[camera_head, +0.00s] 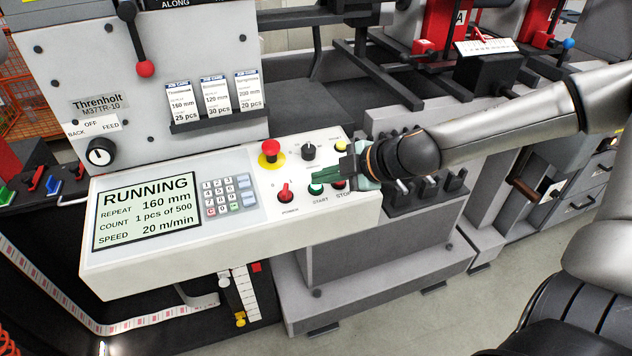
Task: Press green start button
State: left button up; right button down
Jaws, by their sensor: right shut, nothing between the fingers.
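The green start button (316,189) sits on the sloped white control panel (150,267), above the word START. My right gripper (322,175) reaches in from the right, shut and empty, with its fingertips at or just above the green button. I cannot tell whether they touch it. The gripper partly covers the red stop button (338,184) beside it. The display (147,213) reads RUNNING, repeat 160 mm, count 1 pcs of 500, speed 20 m/min. My left gripper is not in view.
A red emergency button (269,149) on a yellow base, a black knob (309,151), a red power switch (285,193) and a keypad (221,196) are near on the panel. Job cards (216,95) stand behind. A red-knobbed lever (145,68) hangs at the upper left.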

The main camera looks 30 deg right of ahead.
jog(key=shift+s+r+p, duration=0.1)
jog(key=shift+r+p, duration=0.2)
jog(key=shift+r, duration=0.2)
jog(key=r+p, duration=0.4)
jog(key=r, duration=0.1)
jog(key=shift+s+a+p, duration=0.1)
jog(key=shift+s+p, duration=0.25)
jog(key=shift+p, duration=0.05)
dwell(0.6)
